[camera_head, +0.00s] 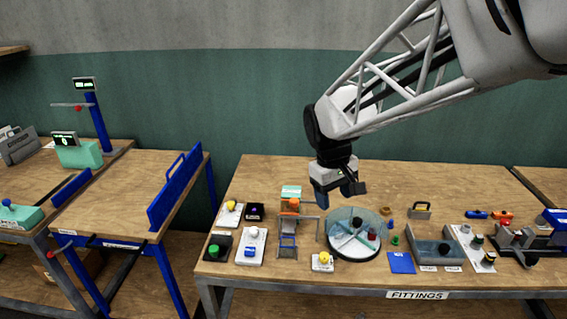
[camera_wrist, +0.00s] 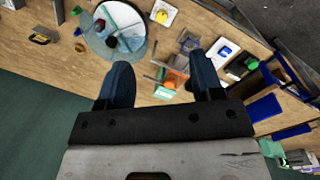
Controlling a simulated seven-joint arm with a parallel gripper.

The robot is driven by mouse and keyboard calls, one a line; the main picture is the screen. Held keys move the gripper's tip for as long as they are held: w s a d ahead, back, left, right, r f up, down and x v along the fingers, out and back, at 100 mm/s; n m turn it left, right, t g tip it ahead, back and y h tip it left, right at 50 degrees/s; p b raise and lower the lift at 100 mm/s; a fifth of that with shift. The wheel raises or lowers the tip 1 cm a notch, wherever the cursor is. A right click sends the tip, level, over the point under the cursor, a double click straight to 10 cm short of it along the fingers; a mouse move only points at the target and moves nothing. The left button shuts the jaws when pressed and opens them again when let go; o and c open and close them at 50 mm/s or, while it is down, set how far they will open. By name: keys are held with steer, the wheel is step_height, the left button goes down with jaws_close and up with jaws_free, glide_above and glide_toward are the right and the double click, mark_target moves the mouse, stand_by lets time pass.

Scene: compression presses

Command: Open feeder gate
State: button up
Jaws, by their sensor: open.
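My gripper (camera_head: 337,194) is open and empty above the fittings table, over the back of the round glass-sided dish. In the wrist view its two blue fingers (camera_wrist: 166,84) are spread apart. A small grey metal frame with a sloped chute (camera_head: 288,240) stands left of the dish; it appears to be the feeder. An orange part (camera_head: 293,204) and a green-and-white block (camera_head: 291,191) are at its back. In the wrist view the orange part (camera_wrist: 174,80) appears between the fingers, apart from them. I cannot clearly tell which part is the gate or its position.
The round dish (camera_head: 354,249) holds dark and red pieces. A yellow-knobbed box (camera_head: 323,262) stands in front, and button boxes (camera_head: 251,246) stand left. A blue pad (camera_head: 402,263) and grey tray (camera_head: 437,254) lie right. The back of the table is mostly clear.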

steer(key=w+a+f+n+g+h, duration=0.1)
steer(key=w+a+f+n, duration=0.3)
steer(key=w+a+f, duration=0.65)
steer(key=n+h, duration=0.2)
steer(key=n, duration=0.2)
glide_toward(254, 230)
steer(key=f, duration=0.1)
steer(key=shift+w+d+f, duration=0.15)
steer(key=shift+w+d, duration=0.05)
steer(key=shift+d, duration=0.05)
steer(key=shift+x, duration=3.95)
steer(key=shift+s, duration=0.1)
steer(key=c, duration=0.9)
